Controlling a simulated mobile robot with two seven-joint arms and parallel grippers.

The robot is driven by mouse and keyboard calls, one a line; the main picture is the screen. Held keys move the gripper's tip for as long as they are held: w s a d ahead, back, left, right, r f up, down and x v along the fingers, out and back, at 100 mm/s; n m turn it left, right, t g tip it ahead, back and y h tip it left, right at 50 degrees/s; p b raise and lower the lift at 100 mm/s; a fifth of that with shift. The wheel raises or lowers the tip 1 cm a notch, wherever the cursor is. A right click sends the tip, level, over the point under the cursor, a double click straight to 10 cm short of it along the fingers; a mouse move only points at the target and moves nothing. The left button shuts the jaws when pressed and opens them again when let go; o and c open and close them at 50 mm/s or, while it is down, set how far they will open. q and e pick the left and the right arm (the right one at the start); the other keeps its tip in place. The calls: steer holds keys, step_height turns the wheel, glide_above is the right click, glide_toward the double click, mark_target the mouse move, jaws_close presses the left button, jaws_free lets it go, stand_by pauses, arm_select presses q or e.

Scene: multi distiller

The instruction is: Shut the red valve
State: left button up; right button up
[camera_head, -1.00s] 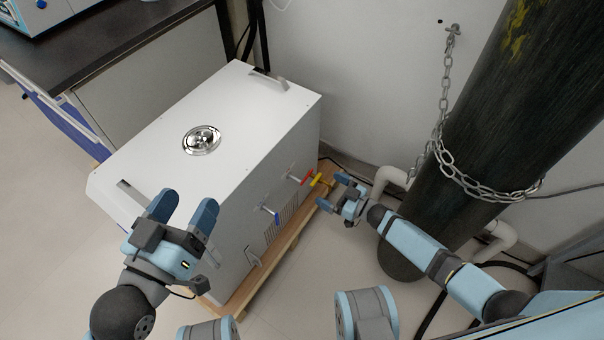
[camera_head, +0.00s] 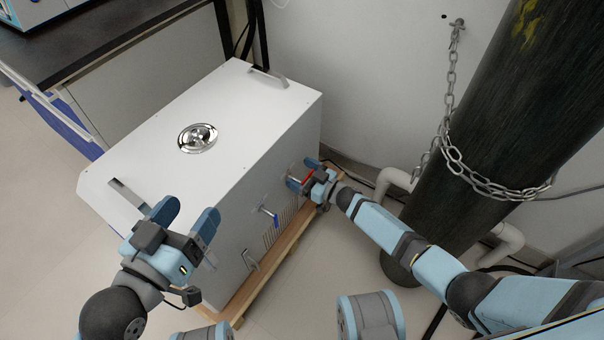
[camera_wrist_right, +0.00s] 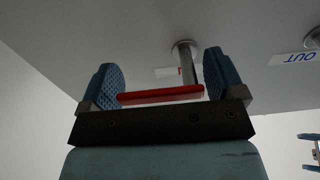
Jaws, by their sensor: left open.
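The red valve (camera_head: 308,177) is a red lever on a metal stem on the side face of the white distiller box (camera_head: 180,100). My right gripper (camera_head: 302,176) is at this valve, fingers spread on both sides of the red lever. In the right wrist view the red lever (camera_wrist_right: 160,95) lies crosswise between the fingertips (camera_wrist_right: 159,82), its ends close to both fingers; I cannot tell whether they touch. The yellow valve is hidden in the head view. My left gripper (camera_head: 184,220) is open and empty, above the near corner of the box.
A blue-handled valve (camera_head: 271,216) sticks out of the same face, nearer the front. A label reading OUT (camera_wrist_right: 294,58) shows in the wrist view. A dark chained cylinder (camera_head: 500,110) stands at the right. The box rests on a wooden pallet (camera_head: 285,248).

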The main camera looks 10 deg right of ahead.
steer(key=c, duration=0.6)
